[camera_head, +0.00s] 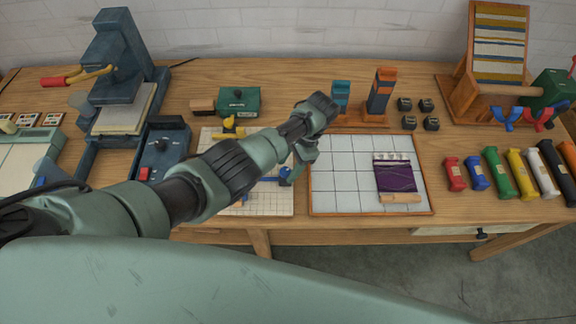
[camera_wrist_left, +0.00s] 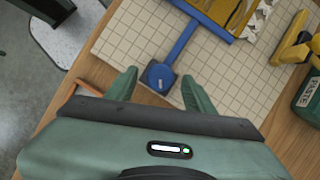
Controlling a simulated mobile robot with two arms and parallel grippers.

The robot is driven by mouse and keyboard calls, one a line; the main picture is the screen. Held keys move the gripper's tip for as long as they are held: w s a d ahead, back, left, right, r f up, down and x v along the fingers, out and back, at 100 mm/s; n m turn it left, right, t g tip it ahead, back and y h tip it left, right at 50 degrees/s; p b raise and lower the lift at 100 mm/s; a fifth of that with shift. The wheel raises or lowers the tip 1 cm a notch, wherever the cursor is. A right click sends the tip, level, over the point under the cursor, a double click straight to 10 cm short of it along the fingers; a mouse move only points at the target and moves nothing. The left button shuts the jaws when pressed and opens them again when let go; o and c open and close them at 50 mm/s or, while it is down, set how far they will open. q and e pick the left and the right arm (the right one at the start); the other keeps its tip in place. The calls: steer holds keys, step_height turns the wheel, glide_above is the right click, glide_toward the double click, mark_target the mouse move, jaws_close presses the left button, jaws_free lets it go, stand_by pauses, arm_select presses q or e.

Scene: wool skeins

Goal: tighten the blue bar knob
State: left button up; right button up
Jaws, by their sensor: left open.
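The blue bar (camera_wrist_left: 187,41) lies over a gridded cream board (camera_wrist_left: 128,33). At its near end is a squarish blue block with a dark round knob (camera_wrist_left: 160,76). In the left wrist view my left gripper (camera_wrist_left: 159,77) is open, with one finger on each side of this knob and visible gaps. In the head view the blue knob (camera_head: 286,174) sits at the right edge of the gridded board, just below my left gripper (camera_head: 296,165). My forearm hides part of the board and bar. My right gripper is in neither view.
A green paste box (camera_wrist_left: 310,92) and a yellow clamp-like piece (camera_wrist_left: 296,42) stand close by. A white tiled board (camera_head: 335,190) with a purple woven piece (camera_head: 396,177) lies to the right. Several coloured skeins (camera_head: 522,173) lie farther right. A dark blue press (camera_head: 115,60) stands left.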

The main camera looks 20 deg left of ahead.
arm_select(q)
steer(key=b+v, duration=0.1)
steer(key=v, duration=0.6)
steer(key=shift+w+r, duration=0.15)
steer(key=shift+r, duration=0.05)
steer(key=shift+d, duration=0.15)
